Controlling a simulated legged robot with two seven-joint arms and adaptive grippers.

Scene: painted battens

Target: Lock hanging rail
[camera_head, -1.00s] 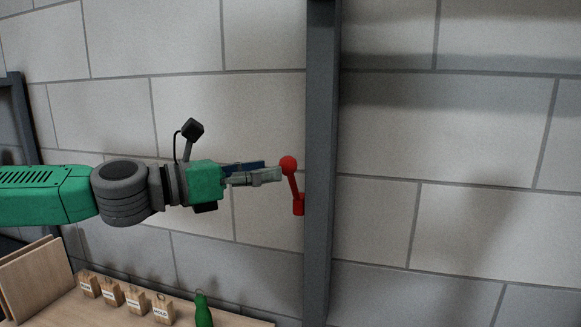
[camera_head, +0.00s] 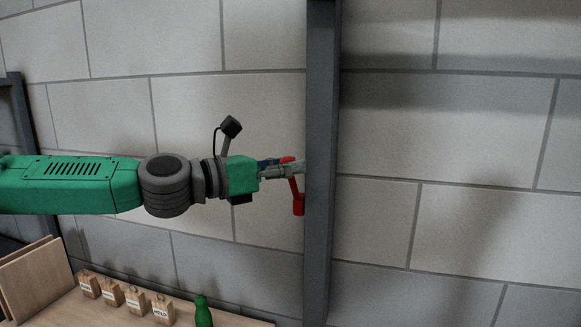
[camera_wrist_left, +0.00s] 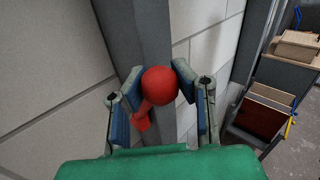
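A red lever (camera_head: 297,202) with a ball knob is mounted on the left side of a dark grey upright post (camera_head: 320,120). Its arm stands up from the pivot, leaning slightly left. My left gripper (camera_head: 290,167) is at the knob, with fingers on both sides of it and partly hiding it. In the left wrist view the red knob (camera_wrist_left: 160,85) sits between the open blue-padded fingers. A small gap seems to show at the right finger; contact at the left one is unclear. My right gripper is not in view.
A wooden shelf (camera_head: 235,319) below holds several labelled wooden blocks (camera_head: 112,293) and a green bottle (camera_head: 203,312). Wooden boards (camera_head: 35,280) lean at the lower left. The block wall right of the post is bare.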

